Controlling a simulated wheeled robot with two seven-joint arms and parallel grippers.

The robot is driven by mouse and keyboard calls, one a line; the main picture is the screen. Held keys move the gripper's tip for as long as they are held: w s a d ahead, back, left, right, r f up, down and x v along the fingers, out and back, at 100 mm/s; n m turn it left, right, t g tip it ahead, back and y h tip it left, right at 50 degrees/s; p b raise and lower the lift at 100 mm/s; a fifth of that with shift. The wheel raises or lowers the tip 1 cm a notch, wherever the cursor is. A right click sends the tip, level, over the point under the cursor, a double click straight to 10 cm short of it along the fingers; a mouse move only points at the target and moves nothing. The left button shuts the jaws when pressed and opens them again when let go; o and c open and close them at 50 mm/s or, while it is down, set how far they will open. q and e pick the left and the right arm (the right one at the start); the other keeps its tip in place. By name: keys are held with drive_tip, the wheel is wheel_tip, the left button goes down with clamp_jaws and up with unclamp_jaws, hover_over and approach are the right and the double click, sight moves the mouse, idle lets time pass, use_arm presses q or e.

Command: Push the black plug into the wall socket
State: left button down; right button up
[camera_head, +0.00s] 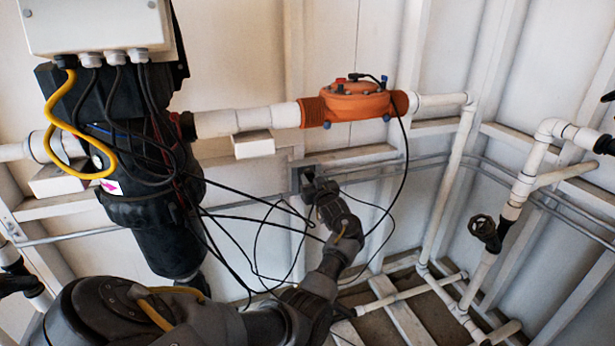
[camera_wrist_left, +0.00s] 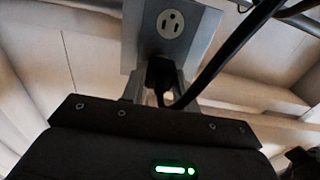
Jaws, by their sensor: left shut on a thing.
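The wall socket (camera_head: 297,178) is a grey box on the wall rail. In the left wrist view its plate (camera_wrist_left: 205,38) shows one empty outlet (camera_wrist_left: 171,24) at the top. The black plug (camera_wrist_left: 159,74) is just below that outlet, in front of the lower part of the plate, with its cable bending off to the right. My left gripper (camera_wrist_left: 160,92) is shut on the plug, one finger on each side. In the head view my left gripper (camera_head: 314,188) is at the socket and hides the plug. I cannot tell whether the plug's prongs are in an outlet. My right gripper is not in view.
Loose black cables (camera_head: 258,235) hang around my left forearm. A black reactor cylinder (camera_head: 165,240) under a white box (camera_head: 95,25) stands at the left. An orange pipe unit (camera_head: 350,103) is above the socket. White pipes (camera_head: 450,180) and a valve (camera_head: 487,230) are at the right.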

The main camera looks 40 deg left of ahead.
use_arm(q)
drive_tip(key=shift+w+a+b, duration=0.3)
drive_tip(key=shift+a, duration=0.2)
idle(0.5)
drive_tip(key=c, duration=1)
unclamp_jaws()
drive_tip(key=shift+d, duration=0.1)
drive_tip(key=p+v, duration=0.1)
drive_tip(key=v, duration=0.9)
drive_tip(key=shift+s+d, duration=0.2)
drive_tip(key=shift+d, duration=0.05)
